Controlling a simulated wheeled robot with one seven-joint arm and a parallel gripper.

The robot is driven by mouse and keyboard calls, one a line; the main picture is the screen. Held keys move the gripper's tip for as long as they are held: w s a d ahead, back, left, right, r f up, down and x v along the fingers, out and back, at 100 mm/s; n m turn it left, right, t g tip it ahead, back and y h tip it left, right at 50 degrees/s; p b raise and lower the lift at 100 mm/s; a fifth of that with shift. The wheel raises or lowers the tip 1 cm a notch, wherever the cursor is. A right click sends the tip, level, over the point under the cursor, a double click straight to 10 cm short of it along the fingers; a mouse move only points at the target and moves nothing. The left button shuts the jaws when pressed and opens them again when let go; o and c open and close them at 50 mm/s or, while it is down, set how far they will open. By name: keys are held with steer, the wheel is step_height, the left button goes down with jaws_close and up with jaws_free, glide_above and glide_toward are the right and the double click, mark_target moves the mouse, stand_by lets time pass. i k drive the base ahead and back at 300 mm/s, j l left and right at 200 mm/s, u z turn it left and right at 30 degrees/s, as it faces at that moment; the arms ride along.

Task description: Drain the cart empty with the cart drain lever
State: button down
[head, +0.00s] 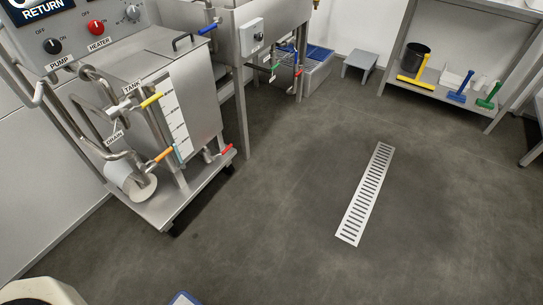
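The steel cart (185,195) stands at the left, with a box-shaped tank (200,95) on its low deck. A white level scale (176,118) runs down the tank's front; I cannot make out a liquid level. A DRAIN label (114,137) is on the pipework. To its right is an orange-handled lever (163,154), slanting up to the right. A yellow-handled lever (152,100) is higher, near the TANK label (132,86). A red-handled lever (225,150) is low at the cart's right side. My gripper is not in view.
A slotted floor drain (366,192) lies in open floor to the right. The control panel (85,28) is above the cart. A second steel tank stand (262,45) is behind it. A grey step stool (360,65) and a shelf rack (440,95) stand at the back.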

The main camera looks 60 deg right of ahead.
mark_target(213, 158)
steer(key=j+z, duration=0.1)
steer(key=z, duration=0.35)
steer(key=j+z, duration=0.1)
steer(key=z, duration=0.4)
steer(key=k+z, duration=0.1)
steer(key=z, duration=0.35)
steer(key=j+z, duration=0.15)
steer(key=z, duration=0.35)
steer(key=k+j, duration=0.15)
steer(key=k+j+z, duration=0.1)
steer(key=k, duration=0.3)
steer(key=i+u, duration=0.15)
steer(key=u, duration=0.9)
steer(key=i+l+u, duration=0.2)
steer(key=l+u, duration=0.15)
steer(key=l, duration=0.2)
steer(key=i+l+u, duration=0.1)
steer(key=l+u, duration=0.3)
steer(key=l, duration=0.15)
steer(key=l+u, duration=0.35)
steer(key=l, duration=0.25)
steer(key=l+u, duration=0.1)
steer(key=l, duration=1.7)
steer(key=i, duration=0.05)
